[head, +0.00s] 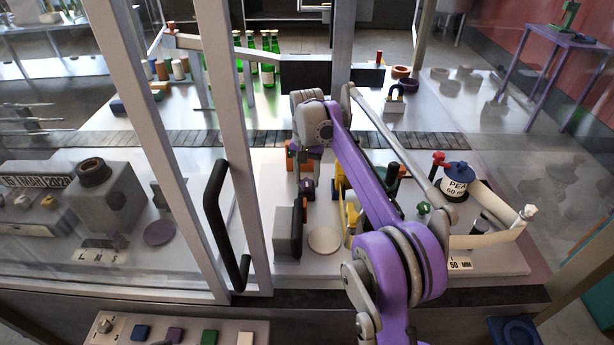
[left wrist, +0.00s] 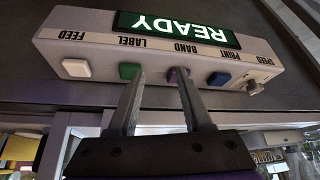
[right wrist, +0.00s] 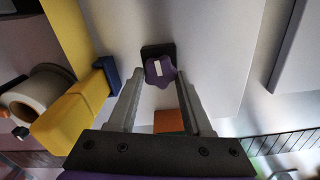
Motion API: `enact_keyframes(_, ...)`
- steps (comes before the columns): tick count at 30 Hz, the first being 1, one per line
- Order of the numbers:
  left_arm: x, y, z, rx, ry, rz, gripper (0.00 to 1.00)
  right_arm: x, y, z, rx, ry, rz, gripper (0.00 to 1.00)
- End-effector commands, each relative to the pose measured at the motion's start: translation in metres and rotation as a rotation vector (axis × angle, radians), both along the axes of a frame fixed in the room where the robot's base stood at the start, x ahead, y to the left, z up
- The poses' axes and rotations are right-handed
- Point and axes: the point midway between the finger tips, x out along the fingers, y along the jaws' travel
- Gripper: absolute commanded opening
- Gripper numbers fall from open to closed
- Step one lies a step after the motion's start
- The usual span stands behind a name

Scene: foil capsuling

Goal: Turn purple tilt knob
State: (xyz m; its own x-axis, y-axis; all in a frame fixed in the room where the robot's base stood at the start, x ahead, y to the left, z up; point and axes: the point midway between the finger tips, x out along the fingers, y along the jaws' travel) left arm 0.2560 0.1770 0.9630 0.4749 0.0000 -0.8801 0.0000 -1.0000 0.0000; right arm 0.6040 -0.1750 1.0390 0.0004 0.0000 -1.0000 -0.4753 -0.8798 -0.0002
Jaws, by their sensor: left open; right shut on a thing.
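The purple tilt knob (right wrist: 160,72) is lobed, with a white mark on its face and a dark block behind it. In the right wrist view it lies between the fingertips of my right gripper (right wrist: 160,80), which is shut on it. In the head view my purple right arm reaches over the bench to a small dark part, and the fingertips are hard to make out there. My left gripper (left wrist: 160,78) is open and empty in the left wrist view. Its fingers point at the button panel (left wrist: 105,50), near the green and purple buttons; I cannot tell whether they touch it.
A yellow part with a blue end (right wrist: 80,110) is close left of my right fingers. An orange block (right wrist: 168,121) shows between them. A glass door with a black handle (head: 220,220) stands left of my right arm. A labelled blue-capped pot (head: 457,182) stands to the right.

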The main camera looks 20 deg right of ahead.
Motion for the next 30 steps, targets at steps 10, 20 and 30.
enact_keyframes(10,0.005,0.0,0.011,0.0,-0.009,0.0,0.5,0.0,0.001,0.002,-0.001,0.0,0.267,0.0)
enact_keyframes(20,0.008,0.0,0.017,0.0,-0.015,0.0,0.5,0.0,0.002,0.001,0.0,0.001,0.49,0.0)
enact_keyframes(30,0.009,0.0,0.019,0.0,-0.017,0.0,0.5,0.0,0.003,0.0,0.0,0.001,0.591,0.0)
